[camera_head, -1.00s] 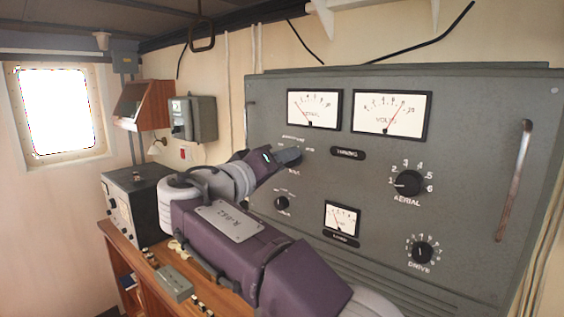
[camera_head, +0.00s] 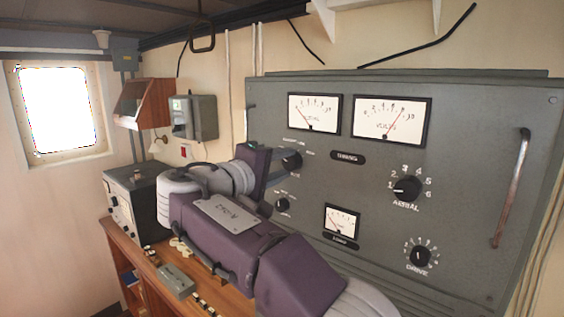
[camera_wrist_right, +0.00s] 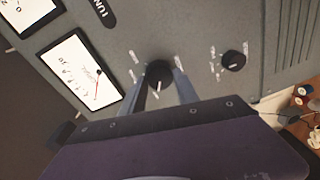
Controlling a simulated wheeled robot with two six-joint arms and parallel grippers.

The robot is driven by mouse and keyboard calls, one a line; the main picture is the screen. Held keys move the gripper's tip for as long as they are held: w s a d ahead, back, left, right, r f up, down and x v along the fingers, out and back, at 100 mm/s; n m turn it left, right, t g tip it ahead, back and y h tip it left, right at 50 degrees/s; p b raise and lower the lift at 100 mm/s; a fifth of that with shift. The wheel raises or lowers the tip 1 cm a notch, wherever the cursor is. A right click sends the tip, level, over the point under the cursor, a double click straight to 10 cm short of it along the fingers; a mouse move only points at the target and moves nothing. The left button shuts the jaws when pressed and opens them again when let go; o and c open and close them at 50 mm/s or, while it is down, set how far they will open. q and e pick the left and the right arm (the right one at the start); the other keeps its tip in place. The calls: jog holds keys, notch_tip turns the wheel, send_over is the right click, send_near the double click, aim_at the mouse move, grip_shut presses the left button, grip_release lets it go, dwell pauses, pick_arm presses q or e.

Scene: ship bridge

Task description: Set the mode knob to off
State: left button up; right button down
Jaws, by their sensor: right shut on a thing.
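A black knob (camera_head: 291,160) sits on the grey panel (camera_head: 460,110), below the left-hand meter; its labels are too small to read. My right gripper (camera_head: 284,169) reaches it from the left and is shut on it. In the right wrist view the same knob (camera_wrist_right: 158,73) is between the two fingers (camera_wrist_right: 161,84), and its white pointer mark faces toward the gripper body. A smaller knob (camera_head: 282,204) is just below and apart from the gripper; it also shows in the right wrist view (camera_wrist_right: 233,60). My left gripper is not in view.
The panel carries an aerial knob (camera_head: 407,188), a drive knob (camera_head: 418,256), a volts meter (camera_head: 392,120) and a rusty handle (camera_head: 511,190) on the right. A wooden desk (camera_head: 130,245) with a grey box (camera_head: 137,205) is below and left of my arm.

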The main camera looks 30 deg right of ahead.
jog(key=shift+f, duration=0.2)
dwell(0.4)
jog(key=c, duration=1)
grip_release()
jog(key=shift+o, duration=0.5)
jog(key=shift+s+r, duration=0.1)
jog(key=shift+r, duration=0.05)
jog(key=b+v, duration=0.2)
jog(key=v, duration=0.7)
jog(key=shift+d, duration=0.1)
jog(key=shift+b, duration=0.3)
